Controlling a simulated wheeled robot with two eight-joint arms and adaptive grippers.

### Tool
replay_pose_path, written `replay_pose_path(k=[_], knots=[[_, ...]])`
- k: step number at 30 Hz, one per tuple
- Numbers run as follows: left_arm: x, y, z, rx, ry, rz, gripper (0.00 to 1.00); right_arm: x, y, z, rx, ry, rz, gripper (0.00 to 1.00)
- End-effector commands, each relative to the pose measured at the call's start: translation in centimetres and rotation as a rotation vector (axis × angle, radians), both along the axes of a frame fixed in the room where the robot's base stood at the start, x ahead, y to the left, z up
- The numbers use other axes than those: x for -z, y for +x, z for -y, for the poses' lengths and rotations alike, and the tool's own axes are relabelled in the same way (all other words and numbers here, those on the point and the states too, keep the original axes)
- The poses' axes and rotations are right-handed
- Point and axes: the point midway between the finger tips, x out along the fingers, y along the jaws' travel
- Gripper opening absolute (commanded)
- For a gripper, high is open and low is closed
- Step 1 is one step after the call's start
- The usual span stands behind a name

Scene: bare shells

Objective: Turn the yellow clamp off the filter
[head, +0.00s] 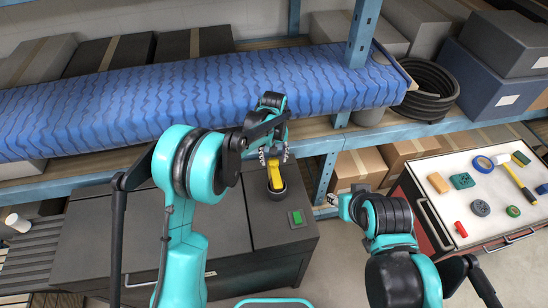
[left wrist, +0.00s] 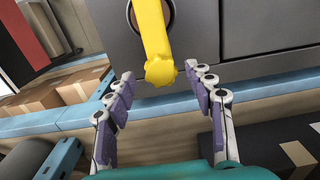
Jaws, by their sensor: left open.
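The yellow clamp (head: 275,177) is a bar on a dark round fitting (head: 277,191), apparently the filter, on the dark grey cabinet. In the left wrist view the clamp (left wrist: 153,38) runs down from the top, its knobbed end between my fingertips. My left gripper (head: 273,157) is open at the clamp's far end, with its fingers (left wrist: 160,76) on either side. The fitting shows only as a partial dark ring (left wrist: 171,15) behind the clamp. My right gripper (head: 336,201) is small and partly hidden, away to the right of the cabinet.
A green button (head: 297,217) is on the cabinet (head: 262,230) near the clamp. A blue-covered roll (head: 200,92) lies on the shelf behind. A tool cart (head: 455,215) with several small items stands at the right. Cardboard boxes (head: 358,167) sit under the shelf.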

Motion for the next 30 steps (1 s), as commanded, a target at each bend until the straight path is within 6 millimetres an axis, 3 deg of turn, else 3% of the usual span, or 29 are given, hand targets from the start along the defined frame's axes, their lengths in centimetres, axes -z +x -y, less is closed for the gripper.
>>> replay_pose_path(k=[10, 11, 16, 17, 30], knots=[[0.66, 0.00, -0.02, 0.000, 0.000, 0.000, 0.54, -0.03, 0.00, 0.00, 0.000, 0.000, 0.000, 0.40], [0.65, 0.00, -0.02, 0.000, 0.000, 0.000, 0.48, -0.03, 0.00, 0.00, 0.000, 0.000, 0.000, 0.40], [0.63, -0.01, -0.01, 0.000, 0.000, 0.000, 0.04, -0.03, 0.00, 0.00, 0.000, 0.000, 0.000, 0.40], [0.63, -0.01, -0.01, 0.000, 0.000, 0.000, 0.00, -0.03, 0.00, 0.00, 0.000, 0.000, 0.000, 0.40], [0.72, -0.01, -0.01, -0.072, 0.000, 0.000, 0.00, 0.67, 0.00, 0.00, 0.000, 0.000, 0.000, 0.40]])
